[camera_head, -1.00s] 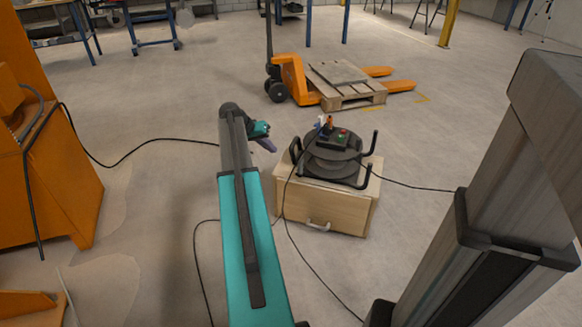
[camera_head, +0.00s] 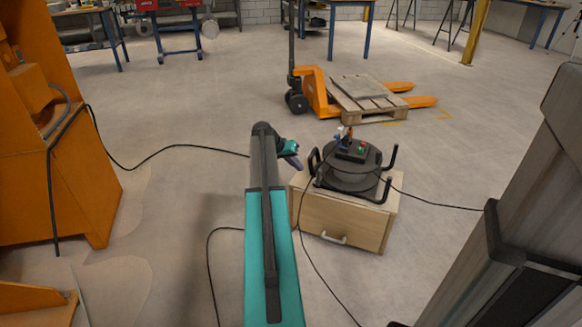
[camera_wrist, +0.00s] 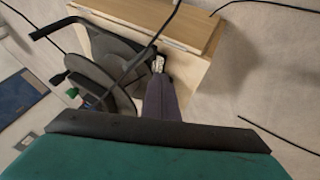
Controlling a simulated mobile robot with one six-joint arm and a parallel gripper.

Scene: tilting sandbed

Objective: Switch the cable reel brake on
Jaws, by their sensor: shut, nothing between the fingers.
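The black cable reel (camera_head: 352,181) stands on a light wooden cabinet in the middle of the head view. On its top is a dark box (camera_head: 357,150) with a red and a green part and a blue and an orange connector. Which part is the brake cannot be told.
The wooden cabinet (camera_head: 338,220) has a drawer handle in front. Black cables (camera_head: 165,148) run over the floor and from the reel. An orange machine (camera_head: 55,190) stands at left. A pallet truck (camera_head: 318,92) with a pallet (camera_head: 368,104) is behind. The floor between is open.

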